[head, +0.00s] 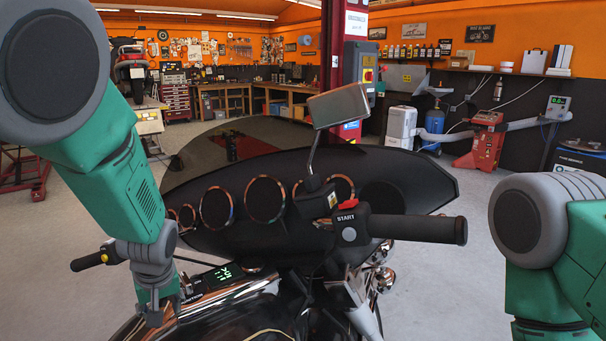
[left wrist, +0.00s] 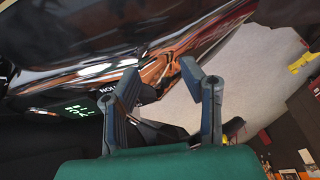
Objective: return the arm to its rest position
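My left arm (head: 120,180) comes in from the upper left of the head view and reaches down over the motorcycle's dark tank (head: 210,315). My left gripper (head: 154,314) is at its lower end, beside the tank and left of the green-lit display (head: 222,273). In the left wrist view the two fingers of the left gripper (left wrist: 160,78) are apart, with nothing seen held between them. The lit display (left wrist: 76,109) is left of the fingers there. My right arm (head: 548,235) shows at the right edge; its gripper is out of view.
The motorcycle's right handlebar grip (head: 420,228), red-topped START switch (head: 347,220) and mirror (head: 338,105) stand between my arms. The left handlebar grip (head: 88,261) is near my left gripper. Open grey floor surrounds the motorcycle; a red lift post (head: 333,60) stands behind.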

